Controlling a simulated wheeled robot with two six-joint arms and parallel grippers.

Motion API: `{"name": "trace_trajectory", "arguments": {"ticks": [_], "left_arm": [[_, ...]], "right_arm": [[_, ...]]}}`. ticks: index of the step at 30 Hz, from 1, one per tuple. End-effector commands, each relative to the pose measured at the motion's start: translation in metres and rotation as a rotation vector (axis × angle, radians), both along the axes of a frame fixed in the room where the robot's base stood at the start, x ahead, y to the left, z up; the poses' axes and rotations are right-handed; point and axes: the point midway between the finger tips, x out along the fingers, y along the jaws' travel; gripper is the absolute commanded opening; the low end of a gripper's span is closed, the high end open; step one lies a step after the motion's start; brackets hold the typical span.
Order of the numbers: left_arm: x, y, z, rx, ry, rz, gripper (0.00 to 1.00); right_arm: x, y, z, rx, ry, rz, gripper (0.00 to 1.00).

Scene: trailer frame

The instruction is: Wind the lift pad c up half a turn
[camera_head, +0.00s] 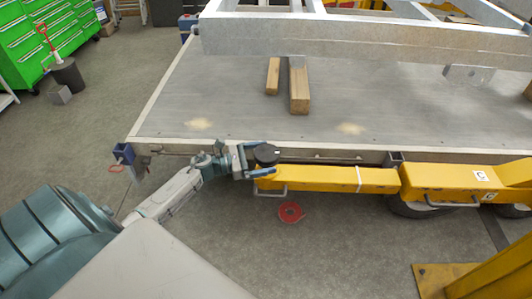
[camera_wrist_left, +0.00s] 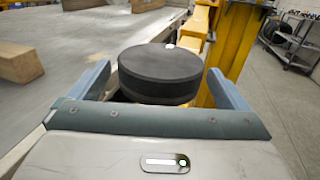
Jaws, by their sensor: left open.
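The lift pad c (camera_head: 267,152) is a black round disc at the left end of the yellow lift arm (camera_head: 335,179), beside the platform's front edge. The arm carries a white label with a C (camera_head: 480,176). My left gripper (camera_head: 257,159) is open, with its blue-grey fingers on either side of the pad. In the left wrist view the pad (camera_wrist_left: 161,72) stands between the two fingers (camera_wrist_left: 162,85), with a gap showing at the right. A small white mark is on the pad's rim. The pad's underside is hidden. My right gripper is not in view.
The grey platform (camera_head: 200,95) lies behind the pad, with wooden blocks (camera_head: 299,91) on it. A metal frame (camera_head: 360,35) is above it. A red disc (camera_head: 290,212) lies on the floor below the arm. A yellow post base (camera_head: 445,278) stands at right.

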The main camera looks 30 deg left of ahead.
Motion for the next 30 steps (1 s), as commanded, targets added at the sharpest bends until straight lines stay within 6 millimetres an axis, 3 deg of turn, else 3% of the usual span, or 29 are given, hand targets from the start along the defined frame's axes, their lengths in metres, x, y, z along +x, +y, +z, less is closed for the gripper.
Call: {"name": "trace_trajectory", "arguments": {"ticks": [13, 20, 30], "left_arm": [[0.0082, -0.0078, -0.0006, 0.0, 0.001, 0.0, 0.98], [0.0081, -0.0077, -0.0004, -0.001, 0.001, 0.0, 0.53], [0.0074, -0.0085, -0.0007, -0.001, 0.0, 0.041, 0.53]], "right_arm": [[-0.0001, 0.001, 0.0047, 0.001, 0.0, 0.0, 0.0], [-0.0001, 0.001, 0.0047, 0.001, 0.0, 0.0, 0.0], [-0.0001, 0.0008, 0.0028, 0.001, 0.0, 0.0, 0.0]]}}
